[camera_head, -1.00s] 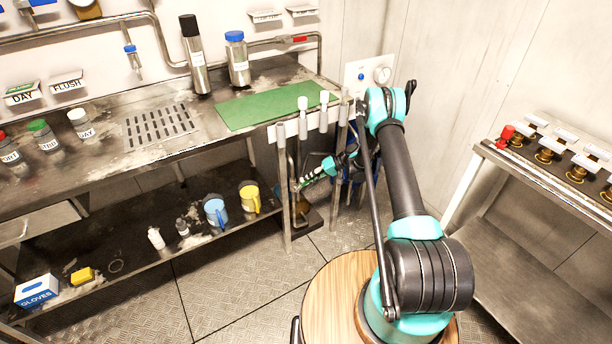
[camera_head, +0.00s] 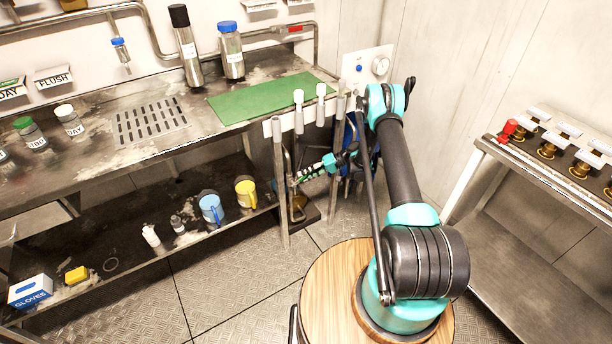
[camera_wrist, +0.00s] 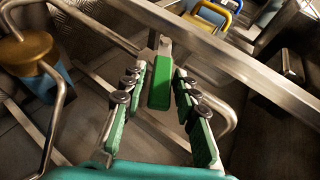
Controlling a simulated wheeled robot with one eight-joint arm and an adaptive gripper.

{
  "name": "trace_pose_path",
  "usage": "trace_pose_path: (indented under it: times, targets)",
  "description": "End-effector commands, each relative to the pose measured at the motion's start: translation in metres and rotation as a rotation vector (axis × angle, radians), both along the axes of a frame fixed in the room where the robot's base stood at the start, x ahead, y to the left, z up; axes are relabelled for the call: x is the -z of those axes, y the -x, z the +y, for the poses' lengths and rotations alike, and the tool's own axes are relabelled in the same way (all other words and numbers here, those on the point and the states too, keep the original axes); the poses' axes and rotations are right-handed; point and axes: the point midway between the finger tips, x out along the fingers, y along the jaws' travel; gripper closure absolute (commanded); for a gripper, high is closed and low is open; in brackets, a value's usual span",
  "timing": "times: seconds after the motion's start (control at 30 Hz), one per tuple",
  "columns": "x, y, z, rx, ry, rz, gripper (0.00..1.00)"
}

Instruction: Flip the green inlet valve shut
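The green inlet valve handle (camera_wrist: 160,82) shows in the wrist view as a flat green lever on a grey metal stem. It stands between the fingertips of my gripper (camera_wrist: 159,84). The gripper is open, with a finger on each side of the lever and visible gaps. In the head view my gripper (camera_head: 311,172) reaches in under the right end of the bench, beside an upright metal post. There I cannot tell the valve handle apart from the gripper's green pads.
A metal rail (camera_wrist: 220,55) crosses the wrist view beyond the lever. A bent pipe and a brass-coloured part (camera_wrist: 27,48) are at its left. Metal posts (camera_head: 280,190) stand close to my gripper under the bench (camera_head: 90,190). Blue and yellow mugs (camera_head: 245,193) sit on the lower shelf.

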Motion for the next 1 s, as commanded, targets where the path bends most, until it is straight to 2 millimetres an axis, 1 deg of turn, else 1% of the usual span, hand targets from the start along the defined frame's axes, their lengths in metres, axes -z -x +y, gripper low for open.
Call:
trace_pose_path:
  times: [0.33, 0.47, 0.57, 0.8, 1.0]
  targets:
    - [-0.001, 0.000, -0.001, 0.000, -0.001, 0.000, 0.60]
    - [-0.006, -0.002, -0.009, 0.002, -0.001, 0.000, 0.60]
    - [-0.013, -0.004, -0.023, 0.002, -0.001, 0.000, 0.60]
    - [-0.035, -0.011, -0.067, 0.003, -0.002, 0.001, 0.60]
    - [-0.049, -0.015, -0.094, 0.001, -0.001, 0.001, 0.60]
